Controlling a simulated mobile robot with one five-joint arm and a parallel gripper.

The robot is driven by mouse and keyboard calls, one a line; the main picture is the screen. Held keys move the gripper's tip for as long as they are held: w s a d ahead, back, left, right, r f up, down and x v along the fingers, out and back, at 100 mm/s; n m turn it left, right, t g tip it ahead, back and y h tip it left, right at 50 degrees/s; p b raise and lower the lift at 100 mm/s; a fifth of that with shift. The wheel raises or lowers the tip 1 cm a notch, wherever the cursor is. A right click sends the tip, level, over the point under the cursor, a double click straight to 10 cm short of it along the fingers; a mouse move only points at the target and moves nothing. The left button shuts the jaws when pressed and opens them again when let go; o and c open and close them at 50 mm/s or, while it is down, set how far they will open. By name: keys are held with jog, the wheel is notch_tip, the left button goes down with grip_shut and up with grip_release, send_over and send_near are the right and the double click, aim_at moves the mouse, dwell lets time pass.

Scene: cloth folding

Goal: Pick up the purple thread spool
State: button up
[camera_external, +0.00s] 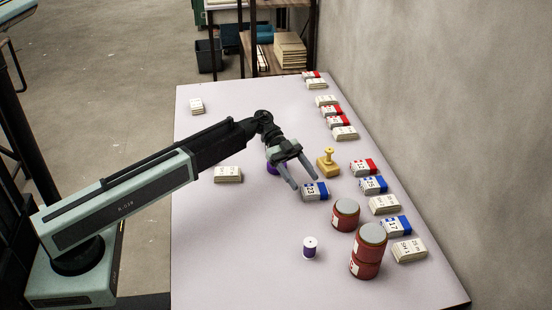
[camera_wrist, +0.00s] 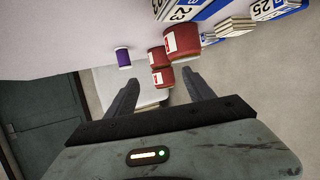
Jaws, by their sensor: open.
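A small spool with purple thread and white ends (camera_external: 310,248) stands upright on the table in the external view. In the wrist view the purple spool (camera_wrist: 123,59) shows at upper left, beyond the left finger. Another purple thing (camera_external: 272,169) is partly hidden behind my gripper in the external view; I cannot tell its full shape. My gripper (camera_external: 305,185) is open and empty, above the table and farther back than the white-ended spool. In the wrist view its two fingers (camera_wrist: 160,77) are spread apart.
Red cans (camera_external: 345,215), two of them stacked (camera_external: 367,255), stand right of the spool. A blue-and-white box (camera_external: 315,191) lies by the fingertips. A yellow stamp-like object (camera_external: 328,163) stands right of the gripper. Several boxes line the wall side. The table's front left (camera_external: 220,250) is clear.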

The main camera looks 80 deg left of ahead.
aim_at(312, 247)
jog(key=s+d+f+m+g+b, duration=0.1)
jog(key=d, duration=0.4)
jog(key=s+d+f+g+b, duration=0.1)
jog(key=d, duration=0.5)
jog(key=s+d+f+m+g+h+b, duration=0.1)
jog(key=d+f, duration=0.1)
jog(key=d, duration=0.4)
jog(key=shift+f+m, duration=0.1)
jog(key=shift+m, duration=0.2)
jog(key=b+x, duration=0.2)
jog(key=x, duration=0.5)
jog(key=shift+d+f, duration=0.1)
jog(key=shift+d, duration=0.25)
grip_shut()
